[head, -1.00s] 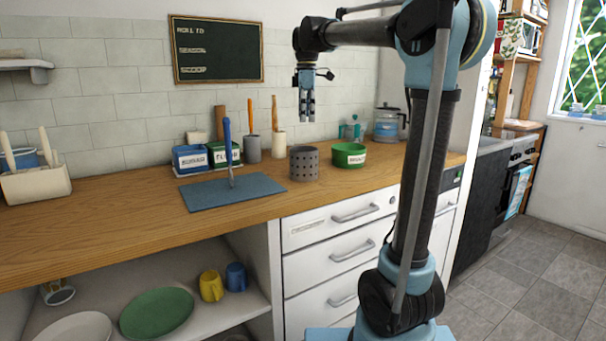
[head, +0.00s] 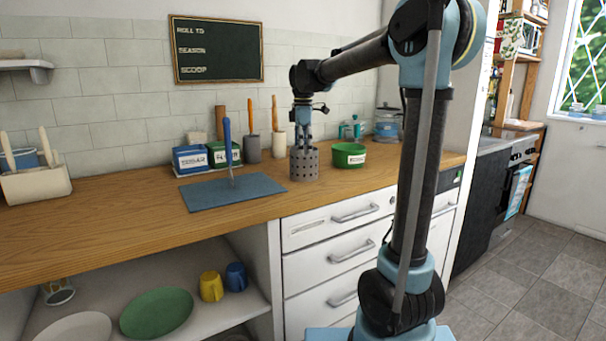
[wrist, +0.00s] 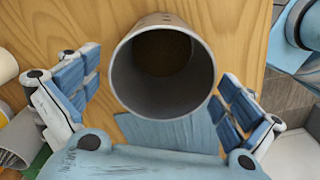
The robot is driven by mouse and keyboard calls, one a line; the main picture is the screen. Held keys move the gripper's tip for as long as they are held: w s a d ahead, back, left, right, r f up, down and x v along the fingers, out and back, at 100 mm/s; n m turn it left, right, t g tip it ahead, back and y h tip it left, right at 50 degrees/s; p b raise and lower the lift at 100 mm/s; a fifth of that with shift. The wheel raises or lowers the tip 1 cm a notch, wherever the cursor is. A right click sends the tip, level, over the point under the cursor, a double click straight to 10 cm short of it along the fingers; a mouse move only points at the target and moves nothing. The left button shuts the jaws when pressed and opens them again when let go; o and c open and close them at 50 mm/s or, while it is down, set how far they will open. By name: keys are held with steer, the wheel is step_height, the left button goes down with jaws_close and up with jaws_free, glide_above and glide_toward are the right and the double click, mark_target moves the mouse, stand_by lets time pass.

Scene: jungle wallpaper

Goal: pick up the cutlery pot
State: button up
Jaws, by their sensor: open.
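The cutlery pot (head: 304,165) is a grey cylinder with holes in its side, standing upright on the wooden counter. In the wrist view its round open mouth (wrist: 125,80) faces the camera and it looks empty, though its inside is dark. My gripper (head: 303,136) points down at the pot's top in the head view. In the wrist view my gripper (wrist: 160,92) is open, with one blue-padded finger on each side of the pot and a gap on both sides. How low the fingertips reach along the pot is hard to tell.
Utensil holders (head: 279,145) stand behind and left. A blue mat (head: 205,196) with an upright blue-handled tool (head: 228,150) lies to the left. The counter (head: 130,212) in front is clear.

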mark_target(304, 164)
steer(key=shift+s+d+f, duration=0.1)
steer(key=shift+d+f, duration=0.05)
steer(key=shift+f, duration=2.6)
steer(key=shift+c, duration=0.2)
steer(key=c, duration=1.3)
